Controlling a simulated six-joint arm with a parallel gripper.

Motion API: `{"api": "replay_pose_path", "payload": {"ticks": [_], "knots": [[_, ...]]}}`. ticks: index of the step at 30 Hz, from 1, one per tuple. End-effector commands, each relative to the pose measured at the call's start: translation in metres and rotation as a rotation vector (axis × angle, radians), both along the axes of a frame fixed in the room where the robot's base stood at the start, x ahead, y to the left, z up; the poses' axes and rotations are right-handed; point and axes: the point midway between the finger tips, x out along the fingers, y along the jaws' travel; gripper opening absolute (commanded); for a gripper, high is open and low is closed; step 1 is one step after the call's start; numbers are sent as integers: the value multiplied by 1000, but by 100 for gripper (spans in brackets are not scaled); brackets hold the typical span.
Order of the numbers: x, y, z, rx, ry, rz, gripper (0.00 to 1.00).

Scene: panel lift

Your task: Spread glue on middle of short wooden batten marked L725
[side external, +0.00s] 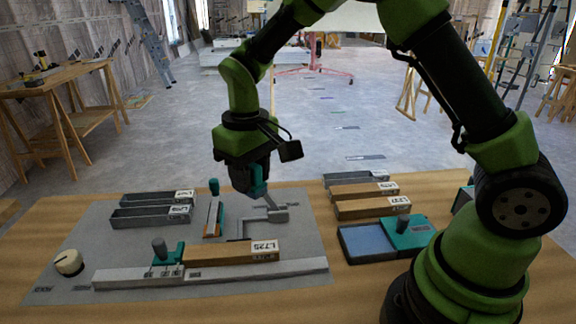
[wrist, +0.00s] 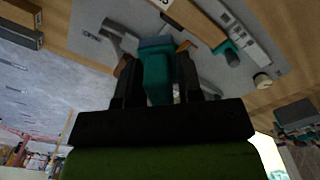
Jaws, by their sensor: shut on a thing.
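The short wooden batten marked L725 (side external: 225,254) lies along the grey rail on the mat, its label at the right end. A teal block with a grey knob (side external: 165,254) stands at its left end. My gripper (side external: 256,190) is shut on a teal tool (side external: 259,186) and holds it above the mat, behind the batten in the side view. In the wrist view the teal tool (wrist: 157,78) sits between the fingers, with a blue part at its far end. The batten (wrist: 198,22) shows beyond it. I cannot tell whether glue is on the batten.
A grey angled bracket (side external: 265,220) lies below my gripper. Grey channels (side external: 150,216) lie at left, with a teal-handled tool (side external: 213,205) nearby. A round cream object (side external: 69,262) is front left. More battens (side external: 370,208) and a blue-surfaced tray (side external: 365,244) are at right.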

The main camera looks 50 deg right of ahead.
Motion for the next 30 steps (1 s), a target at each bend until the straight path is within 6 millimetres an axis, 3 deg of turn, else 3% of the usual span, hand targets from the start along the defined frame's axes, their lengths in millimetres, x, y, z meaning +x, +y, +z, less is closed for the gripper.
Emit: {"api": "replay_pose_path", "payload": {"ticks": [6, 12, 20, 30], "knots": [[36, 49, -25, 0, 3, 3, 15], [47, 72, -37, 0, 1, 0, 15], [48, 74, -49, 0, 2, -4, 15], [47, 74, -79, 0, 3, -4, 15]]}}
